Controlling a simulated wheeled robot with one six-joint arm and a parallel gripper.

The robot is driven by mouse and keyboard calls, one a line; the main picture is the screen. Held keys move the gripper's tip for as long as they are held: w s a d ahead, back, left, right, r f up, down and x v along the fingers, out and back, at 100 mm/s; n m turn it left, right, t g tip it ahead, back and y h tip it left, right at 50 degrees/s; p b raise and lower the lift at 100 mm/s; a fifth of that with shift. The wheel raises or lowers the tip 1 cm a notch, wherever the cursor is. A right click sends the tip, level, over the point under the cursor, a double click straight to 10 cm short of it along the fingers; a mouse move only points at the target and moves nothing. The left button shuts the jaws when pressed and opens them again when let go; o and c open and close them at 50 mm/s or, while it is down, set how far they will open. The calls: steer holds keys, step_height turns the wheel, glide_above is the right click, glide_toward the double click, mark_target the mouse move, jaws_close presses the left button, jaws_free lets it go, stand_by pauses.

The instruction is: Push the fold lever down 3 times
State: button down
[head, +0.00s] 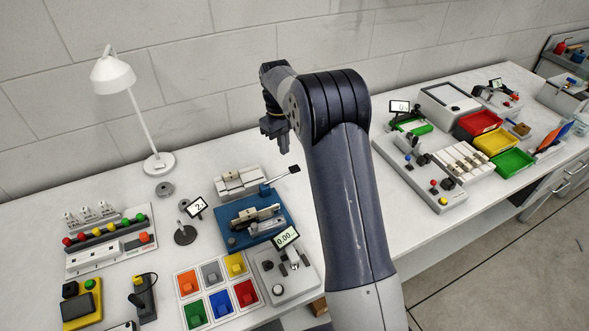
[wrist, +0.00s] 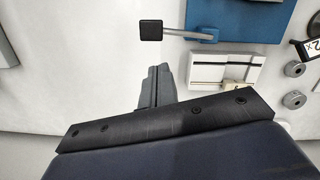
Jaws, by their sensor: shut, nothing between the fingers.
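The fold lever (head: 294,169) is a grey rod with a black end pad, sticking out from the right side of a blue machine (head: 236,240). In the wrist view the lever's black pad (wrist: 151,30) shows at the top, with its rod running right to the blue base (wrist: 250,20). My gripper (head: 284,146) is shut and empty, pointing down. It is apart from the lever, above and behind it in the head view. In the wrist view the shut fingers (wrist: 156,78) are below the pad, with white table between them.
A white block fixture (head: 238,181) stands behind the blue machine, and beside my fingers in the wrist view (wrist: 224,68). A small display (head: 197,207) reads 2. A lamp (head: 115,80) stands at the left. Bare table lies right of the lever.

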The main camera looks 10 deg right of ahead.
mark_target(293, 167)
steer(key=r, duration=0.5)
steer(key=shift+w+a+r, duration=0.15)
steer(key=shift+w+r, duration=0.1)
steer(key=shift+r, duration=0.1)
steer(key=s+p, duration=0.1)
steer(key=s+d+p, duration=0.1)
steer(key=p, duration=0.1)
steer(key=s+f+p, duration=0.1)
steer(key=p, duration=0.1)
steer(key=shift+d+f, duration=0.1)
steer(key=shift+d, duration=0.2)
steer(key=shift+f, duration=0.1)
stand_by(0.3)
steer(key=f+b, duration=0.3)
steer(key=f, duration=0.1)
steer(key=f+b, duration=0.2)
steer(key=shift+s+d+f+b, duration=0.2)
steer(key=shift+s+f+b, duration=0.1)
steer(key=shift+f, duration=0.1)
